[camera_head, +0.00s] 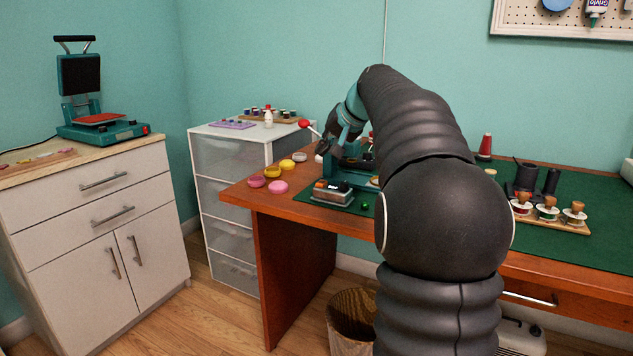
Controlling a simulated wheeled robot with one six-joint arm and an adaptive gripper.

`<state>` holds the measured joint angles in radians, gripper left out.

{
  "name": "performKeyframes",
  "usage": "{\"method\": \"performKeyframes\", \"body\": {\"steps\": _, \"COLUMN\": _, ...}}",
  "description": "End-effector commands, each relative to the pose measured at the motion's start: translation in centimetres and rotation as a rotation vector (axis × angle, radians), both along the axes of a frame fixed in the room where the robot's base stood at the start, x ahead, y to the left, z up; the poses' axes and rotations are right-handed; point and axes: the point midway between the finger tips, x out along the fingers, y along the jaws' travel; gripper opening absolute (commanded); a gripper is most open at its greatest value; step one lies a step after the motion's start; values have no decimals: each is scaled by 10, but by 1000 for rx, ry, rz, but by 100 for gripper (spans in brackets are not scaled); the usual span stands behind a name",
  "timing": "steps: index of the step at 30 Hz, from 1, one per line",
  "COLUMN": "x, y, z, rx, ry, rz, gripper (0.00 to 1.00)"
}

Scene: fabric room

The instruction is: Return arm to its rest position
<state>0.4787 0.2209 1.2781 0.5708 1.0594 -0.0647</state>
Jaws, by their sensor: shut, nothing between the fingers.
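My arm fills the middle of the head view in a dark ribbed sleeve. It rises in front of the desk (257,201) and bends over to the left at its top. My gripper (331,128) is at the far end of the arm, small and dark, beside a teal hand press (351,116) with a red-knobbed lever (304,123). It is shut with nothing in it. Its fingertips are partly lost against the press, and I cannot tell whether they touch it.
Pink and yellow round lids (278,187) lie on the desk's left end, near a small tray (332,193). Spools on a wooden rack (548,221) stand right of my arm. A white drawer unit (222,162) and cabinet (85,205) stand left. A wicker bin (351,318) is below.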

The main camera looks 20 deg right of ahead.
Motion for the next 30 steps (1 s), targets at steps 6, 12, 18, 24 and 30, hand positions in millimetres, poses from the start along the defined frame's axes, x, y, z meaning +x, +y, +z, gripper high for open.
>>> {"method": "performKeyframes", "body": {"steps": 6, "x": -1, "y": 1, "z": 0, "rx": -2, "ry": 1, "rz": 1, "gripper": 0}}
{"method": "performKeyframes", "body": {"steps": 12, "x": -29, "y": 36, "z": -3, "rx": -37, "ry": 30, "rz": 32, "gripper": 0}}
{"method": "performKeyframes", "body": {"steps": 18, "x": -95, "y": 95, "z": -23, "rx": -120, "ry": 91, "rz": 97, "gripper": 0}}
{"method": "performKeyframes", "body": {"steps": 24, "x": -170, "y": 142, "z": -55, "rx": -216, "ry": 143, "rz": 170, "gripper": 0}}
{"method": "performKeyframes", "body": {"steps": 30, "x": -248, "y": 175, "z": -100, "rx": -315, "ry": 184, "rz": 249, "gripper": 0}}
